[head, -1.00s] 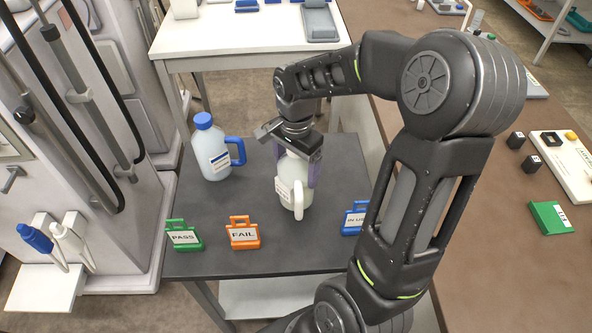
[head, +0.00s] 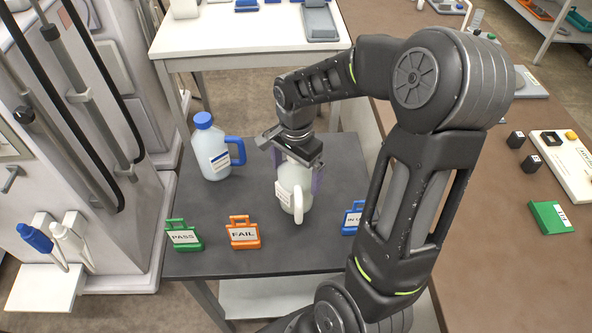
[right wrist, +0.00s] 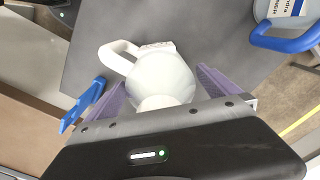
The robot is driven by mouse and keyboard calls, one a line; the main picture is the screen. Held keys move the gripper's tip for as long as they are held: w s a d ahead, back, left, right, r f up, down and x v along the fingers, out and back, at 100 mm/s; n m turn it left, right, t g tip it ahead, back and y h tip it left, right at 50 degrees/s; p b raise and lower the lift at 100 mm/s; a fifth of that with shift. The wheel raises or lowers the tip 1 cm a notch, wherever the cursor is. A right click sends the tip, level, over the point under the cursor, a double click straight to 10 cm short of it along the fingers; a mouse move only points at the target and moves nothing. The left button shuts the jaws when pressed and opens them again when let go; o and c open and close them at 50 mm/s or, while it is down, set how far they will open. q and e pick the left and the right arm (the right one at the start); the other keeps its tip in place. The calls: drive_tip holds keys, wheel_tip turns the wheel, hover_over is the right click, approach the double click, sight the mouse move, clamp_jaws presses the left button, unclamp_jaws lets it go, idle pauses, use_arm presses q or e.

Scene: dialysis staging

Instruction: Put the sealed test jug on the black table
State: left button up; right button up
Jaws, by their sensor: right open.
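A white jug with a white handle and a label (head: 290,190) stands upright on the black table (head: 240,262). Its top is hidden under my right gripper (head: 300,168) in the head view. In the right wrist view the white jug (right wrist: 162,78) is between the two purple fingers of the right gripper (right wrist: 160,88), which are open around it, with gaps visible. A second jug with a blue cap and blue handle (head: 211,150) stands on the same table to the left. I cannot read which jug is sealed. My left gripper is not in view.
Green PASS (head: 184,236), orange FAIL (head: 243,234) and blue IN USE (head: 353,218) tags stand along the table's front. A white table (head: 250,55) is behind, a brown counter (head: 480,235) at right, and a machine (head: 120,200) at left.

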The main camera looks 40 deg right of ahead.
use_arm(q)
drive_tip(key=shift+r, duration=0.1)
use_arm(e)
drive_tip(key=shift+r, duration=0.15)
drive_tip(key=shift+r, duration=0.15)
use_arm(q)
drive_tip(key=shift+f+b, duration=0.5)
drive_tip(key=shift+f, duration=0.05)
use_arm(e)
wheel_tip(320, 180, up, 12)
drive_tip(key=shift+f, duration=0.1)
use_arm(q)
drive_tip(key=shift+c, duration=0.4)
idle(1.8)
